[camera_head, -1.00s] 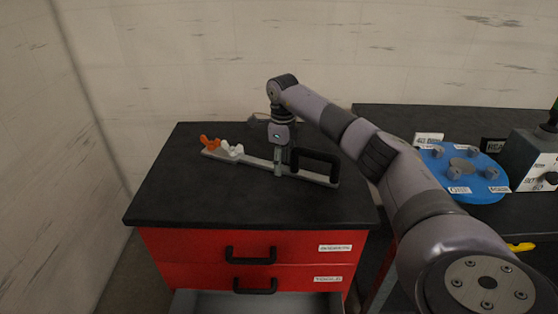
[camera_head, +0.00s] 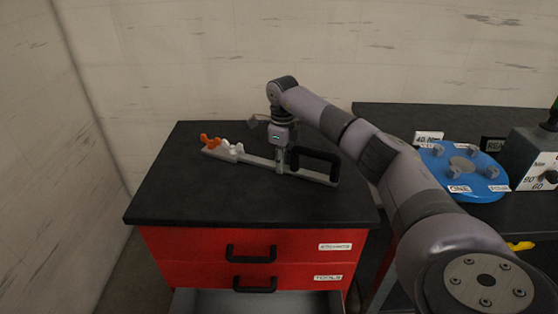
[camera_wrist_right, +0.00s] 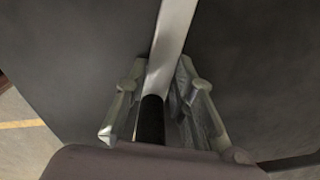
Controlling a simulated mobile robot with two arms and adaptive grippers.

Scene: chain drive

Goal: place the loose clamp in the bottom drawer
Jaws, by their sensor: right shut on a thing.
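The clamp (camera_head: 258,161) lies on or just above the black top of the red cabinet. It has a long grey bar, orange and white parts at its left end, and a black handle on the right. My right gripper (camera_head: 281,163) comes down from above and is shut on the bar beside the handle. In the right wrist view, the clamp (camera_wrist_right: 170,45) runs between the fingers (camera_wrist_right: 165,110). The bottom drawer (camera_head: 250,302) stands pulled out below two red fronts; only part of its grey inside shows at the lower edge. My left gripper is out of view.
The black cabinet top (camera_head: 190,200) is otherwise clear. Two shut red drawers with black handles (camera_head: 251,259) face forward. On the right, a dark table holds a blue round plate (camera_head: 460,175) with grey knobs, and a grey box (camera_head: 536,157). Walls stand behind and left.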

